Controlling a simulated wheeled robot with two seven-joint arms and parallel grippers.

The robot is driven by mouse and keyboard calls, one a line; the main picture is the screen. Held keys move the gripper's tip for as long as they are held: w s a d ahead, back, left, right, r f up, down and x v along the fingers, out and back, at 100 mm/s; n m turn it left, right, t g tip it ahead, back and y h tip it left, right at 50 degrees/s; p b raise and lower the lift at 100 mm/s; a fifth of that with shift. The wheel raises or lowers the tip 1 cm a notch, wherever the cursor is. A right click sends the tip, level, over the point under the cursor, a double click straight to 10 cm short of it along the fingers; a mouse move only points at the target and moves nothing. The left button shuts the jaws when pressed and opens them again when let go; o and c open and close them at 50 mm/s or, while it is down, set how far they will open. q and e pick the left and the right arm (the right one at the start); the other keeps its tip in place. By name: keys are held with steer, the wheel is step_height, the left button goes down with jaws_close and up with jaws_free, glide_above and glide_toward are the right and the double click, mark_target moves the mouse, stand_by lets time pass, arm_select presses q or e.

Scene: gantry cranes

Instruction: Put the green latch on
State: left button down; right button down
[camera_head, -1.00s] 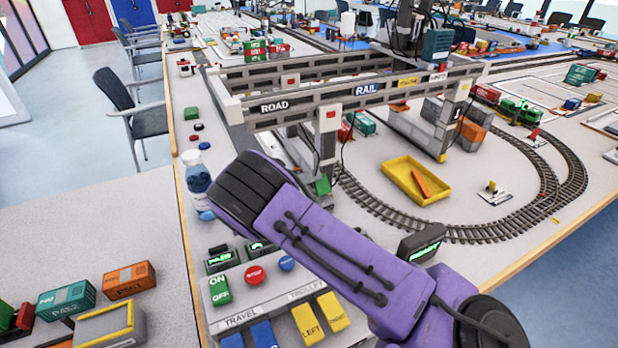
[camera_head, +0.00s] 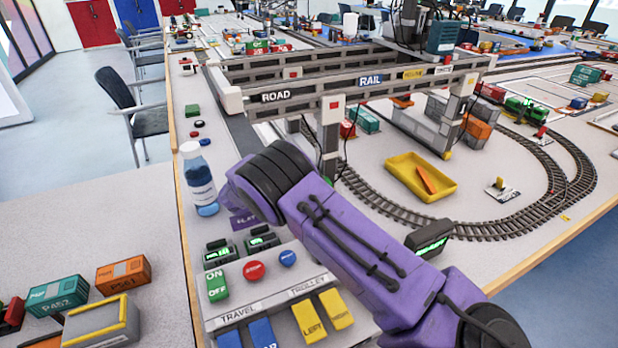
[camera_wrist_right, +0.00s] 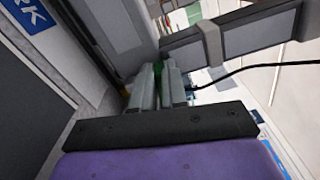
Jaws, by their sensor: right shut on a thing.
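My right arm, purple, crosses the head view from the lower right, its wrist near the gantry crane's front leg (camera_head: 329,140). Its fingers are hidden there. In the right wrist view my right gripper (camera_wrist_right: 161,80) is shut, with a green sliver, the green latch (camera_wrist_right: 158,72), between its fingers. Most of the latch is hidden by the fingers. The fingertips are close to a grey crane beam (camera_wrist_right: 245,35); I cannot tell whether the latch touches it. My left gripper is in neither view.
A control panel with a green ON/OFF switch (camera_head: 217,285) and yellow levers (camera_head: 322,316) lies below my arm. A bottle (camera_head: 199,180) stands left of my wrist. A yellow tray (camera_head: 420,178) lies inside the curved track. A dark cable (camera_wrist_right: 245,72) runs past the fingers.

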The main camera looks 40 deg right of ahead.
steer(key=shift+w+f+n, duration=0.1)
steer(key=shift+f+n, duration=0.5)
steer(key=shift+n, duration=0.5)
steer(key=c, duration=1.2)
jaws_free()
steer(key=shift+o, duration=0.2)
